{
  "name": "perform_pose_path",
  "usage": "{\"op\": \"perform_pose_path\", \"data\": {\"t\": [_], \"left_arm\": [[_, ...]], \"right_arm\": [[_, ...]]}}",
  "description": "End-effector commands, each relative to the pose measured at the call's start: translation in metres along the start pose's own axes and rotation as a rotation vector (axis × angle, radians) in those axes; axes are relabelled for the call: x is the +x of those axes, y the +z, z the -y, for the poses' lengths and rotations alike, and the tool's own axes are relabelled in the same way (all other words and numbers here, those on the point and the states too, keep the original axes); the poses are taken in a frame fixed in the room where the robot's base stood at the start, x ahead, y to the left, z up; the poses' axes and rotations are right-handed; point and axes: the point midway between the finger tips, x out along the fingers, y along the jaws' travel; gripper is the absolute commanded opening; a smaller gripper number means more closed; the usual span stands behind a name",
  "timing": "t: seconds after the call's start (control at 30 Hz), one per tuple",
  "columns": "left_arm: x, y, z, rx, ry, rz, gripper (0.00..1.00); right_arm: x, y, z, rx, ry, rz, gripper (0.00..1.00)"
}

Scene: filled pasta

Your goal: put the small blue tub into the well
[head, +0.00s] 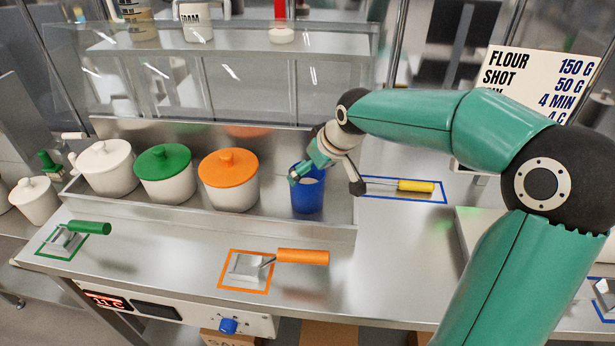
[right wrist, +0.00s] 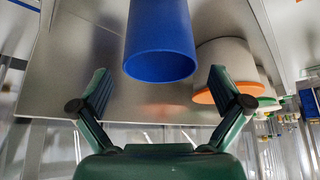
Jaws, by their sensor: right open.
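The small blue tub (head: 308,195) stands upright at the right end of the long metal well (head: 335,222), right of the orange-lidded pot. My right gripper (head: 322,182) is open at the tub's upper part, and one finger hides part of its rim. In the right wrist view, which looks upside down, the tub (right wrist: 160,40) lies ahead between the spread fingers (right wrist: 160,82), with a gap on each side. Neither finger appears to touch it. I do not see my left gripper.
A white pot (head: 105,168), a green-lidded pot (head: 165,175) and an orange-lidded pot (head: 230,182) fill the well's left. Scoops lie in green, orange (head: 300,257) and blue (head: 415,186) outlines. A shelf (head: 230,45) stands behind. The front right counter is partly clear.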

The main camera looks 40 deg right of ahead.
Motion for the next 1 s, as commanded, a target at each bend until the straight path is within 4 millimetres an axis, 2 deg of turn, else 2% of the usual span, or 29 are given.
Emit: {"op": "perform_pose_path", "data": {"t": [0.03,0.2,0.4,0.57,1.0], "left_arm": [[0.001,0.0,0.0,0.0,0.0,0.0,0.4],[0.002,0.0,0.001,0.0,0.0,0.0,0.4],[0.002,0.0,0.001,0.0,0.0,0.0,0.4],[0.002,0.0,0.001,0.0,0.0,0.0,0.4],[0.002,0.0,0.001,0.0,0.0,0.0,0.4]], "right_arm": [[-0.012,-0.001,0.0,0.0,0.002,-0.006,1.0],[-0.047,-0.001,0.0,-0.002,0.001,-0.006,1.0],[-0.073,-0.001,0.001,-0.001,-0.001,-0.002,1.0],[-0.08,0.0,0.001,-0.002,-0.002,0.0,1.0],[-0.08,0.0,0.001,-0.002,-0.001,0.001,1.0]]}}
